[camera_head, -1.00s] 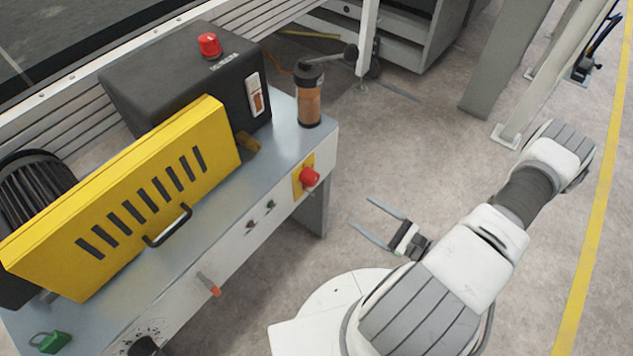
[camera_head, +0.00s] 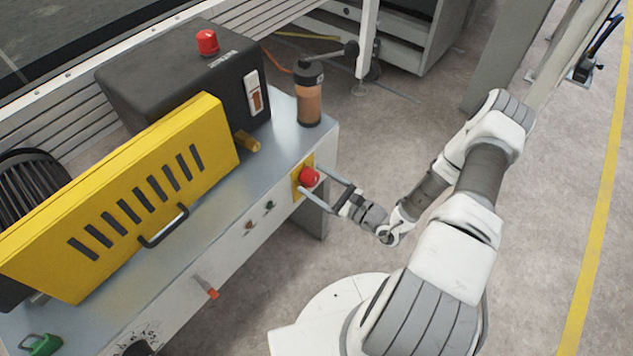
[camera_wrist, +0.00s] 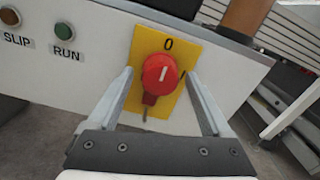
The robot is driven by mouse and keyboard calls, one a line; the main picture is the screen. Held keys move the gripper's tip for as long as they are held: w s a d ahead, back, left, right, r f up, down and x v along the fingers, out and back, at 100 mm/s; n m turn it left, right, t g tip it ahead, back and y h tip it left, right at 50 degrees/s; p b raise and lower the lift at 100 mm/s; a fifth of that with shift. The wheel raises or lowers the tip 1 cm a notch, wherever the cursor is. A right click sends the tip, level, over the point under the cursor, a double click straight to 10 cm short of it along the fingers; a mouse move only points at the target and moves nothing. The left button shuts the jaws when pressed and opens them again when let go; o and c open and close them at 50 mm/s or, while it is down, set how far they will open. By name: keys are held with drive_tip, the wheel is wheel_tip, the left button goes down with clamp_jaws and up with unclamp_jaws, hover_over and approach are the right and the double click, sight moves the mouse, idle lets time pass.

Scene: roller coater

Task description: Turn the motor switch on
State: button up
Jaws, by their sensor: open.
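The motor switch is a red rotary knob (camera_wrist: 160,74) on a yellow plate (camera_wrist: 178,45) marked 0 at the top, with another mark at the lower right. The white line on the knob's face points up, tilted slightly right. In the head view the knob (camera_head: 309,177) sits on the front panel near the machine's right end. My gripper (camera_head: 312,182) is open, with one finger on each side of the knob. In the wrist view the open fingers of my gripper (camera_wrist: 163,88) flank the knob with gaps showing; I cannot tell how deep they reach.
SLIP (camera_wrist: 10,17) and RUN (camera_wrist: 63,31) indicators are left of the switch. A yellow slotted guard (camera_head: 130,195), a black box (camera_head: 180,80) with a red button and a brown cylinder (camera_head: 309,100) stand on the machine. Floor right of the panel is open.

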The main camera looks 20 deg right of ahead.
clamp_jaws()
idle(0.4)
drive_tip(key=shift+m, duration=0.3)
drive_tip(key=m+p, duration=0.1)
drive_tip(key=m, duration=0.3)
drive_tip(key=shift+p, duration=0.35)
drive_tip(key=m+p, duration=0.1)
drive_tip(key=m, duration=0.3)
drive_tip(key=shift+m, duration=0.4)
drive_tip(key=m, duration=0.4)
drive_tip(key=shift+s+p, duration=0.1)
drive_tip(key=shift+p, duration=0.25)
drive_tip(key=shift+a+m, duration=0.1)
drive_tip(key=shift+m, duration=2.1)
